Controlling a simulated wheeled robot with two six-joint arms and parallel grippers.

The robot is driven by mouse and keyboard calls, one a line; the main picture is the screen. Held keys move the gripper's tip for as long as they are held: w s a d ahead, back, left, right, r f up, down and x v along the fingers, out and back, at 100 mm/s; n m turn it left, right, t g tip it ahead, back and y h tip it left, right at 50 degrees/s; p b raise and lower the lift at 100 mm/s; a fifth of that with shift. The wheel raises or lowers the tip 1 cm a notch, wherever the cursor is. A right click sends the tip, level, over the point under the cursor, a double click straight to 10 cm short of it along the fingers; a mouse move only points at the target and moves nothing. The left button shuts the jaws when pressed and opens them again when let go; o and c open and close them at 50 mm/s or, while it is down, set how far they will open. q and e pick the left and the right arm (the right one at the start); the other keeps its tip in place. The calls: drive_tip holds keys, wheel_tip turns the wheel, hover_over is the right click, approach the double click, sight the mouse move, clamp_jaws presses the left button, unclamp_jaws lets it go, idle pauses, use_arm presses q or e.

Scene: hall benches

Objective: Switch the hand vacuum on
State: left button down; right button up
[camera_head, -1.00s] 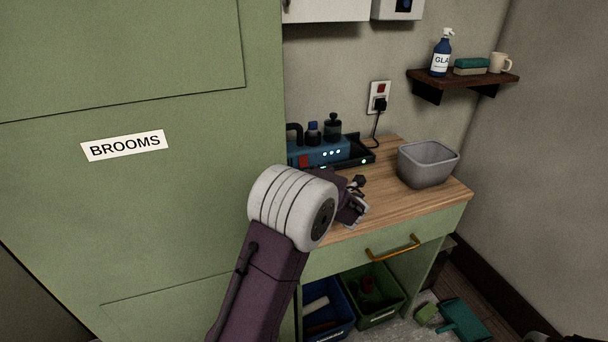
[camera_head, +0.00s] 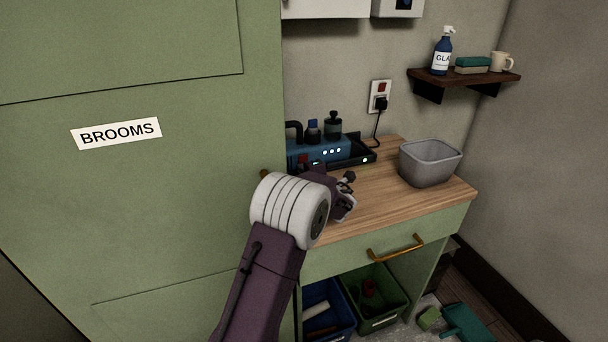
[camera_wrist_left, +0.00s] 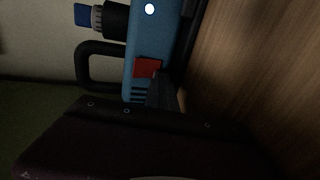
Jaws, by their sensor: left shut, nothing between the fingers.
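The hand vacuum, as I take it, is a blue body (camera_head: 335,150) with a black handle and a row of lit white dots, lying in a black tray at the back of the bench. In the left wrist view its blue side (camera_wrist_left: 143,40) and red switch (camera_wrist_left: 148,67) show close up. My left gripper (camera_head: 346,188) is shut and empty, in front of the vacuum. Its dark fingertips (camera_wrist_left: 158,82) overlap the lower edge of the switch in the left wrist view; I cannot tell whether they touch it.
A green cabinet (camera_head: 140,220) marked BROOMS stands close on the left. A grey tub (camera_head: 428,168) stands on the right of the wooden bench top (camera_head: 385,195). A cord runs to the wall socket (camera_head: 380,97). Blue and green bins are below.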

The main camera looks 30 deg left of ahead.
use_arm(q)
drive_tip(key=p+v, duration=0.1)
drive_tip(key=v, duration=0.7)
drive_tip(key=shift+r, duration=0.2)
drive_tip(key=shift+s+d, duration=0.35)
drive_tip(key=shift+d, duration=0.05)
